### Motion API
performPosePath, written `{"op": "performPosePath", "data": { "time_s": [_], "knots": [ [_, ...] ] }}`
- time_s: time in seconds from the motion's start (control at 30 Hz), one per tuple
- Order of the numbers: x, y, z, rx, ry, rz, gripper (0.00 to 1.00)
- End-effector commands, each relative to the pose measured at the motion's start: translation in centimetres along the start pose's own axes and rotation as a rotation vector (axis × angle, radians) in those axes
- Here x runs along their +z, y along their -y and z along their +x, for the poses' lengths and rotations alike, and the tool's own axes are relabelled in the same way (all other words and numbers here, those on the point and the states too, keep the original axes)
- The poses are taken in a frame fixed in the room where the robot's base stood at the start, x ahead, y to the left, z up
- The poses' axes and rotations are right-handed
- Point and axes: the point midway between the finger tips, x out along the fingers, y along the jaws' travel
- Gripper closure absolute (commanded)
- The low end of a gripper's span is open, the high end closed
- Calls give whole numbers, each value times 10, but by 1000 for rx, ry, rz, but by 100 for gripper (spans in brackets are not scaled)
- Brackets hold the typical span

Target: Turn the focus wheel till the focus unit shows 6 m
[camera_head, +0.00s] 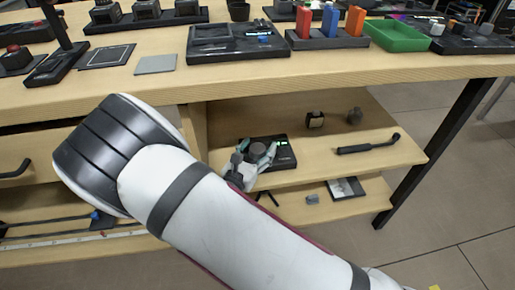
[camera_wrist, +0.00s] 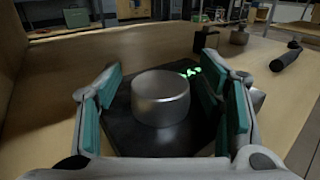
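The focus wheel is a grey metal cylinder (camera_wrist: 160,97) standing on the flat black focus unit (camera_wrist: 128,138). My gripper (camera_wrist: 163,82) is open, with one teal-padded finger on each side of the wheel. A gap shows between the wheel and each pad. In the head view my gripper (camera_head: 255,163) is partly hidden by my arm.
The tabletop (camera_head: 330,72) overhangs above, carrying several devices and a green tray (camera_head: 397,36).

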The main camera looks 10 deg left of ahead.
Motion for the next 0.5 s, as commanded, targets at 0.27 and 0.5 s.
{"op": "performPosePath", "data": {
  "time_s": [0.27, 0.5],
  "knots": [
    [0, 0, 0, 0, 0, 0, 88],
    [0, -1, 0, -65, -1, 3, 88]
  ]
}}
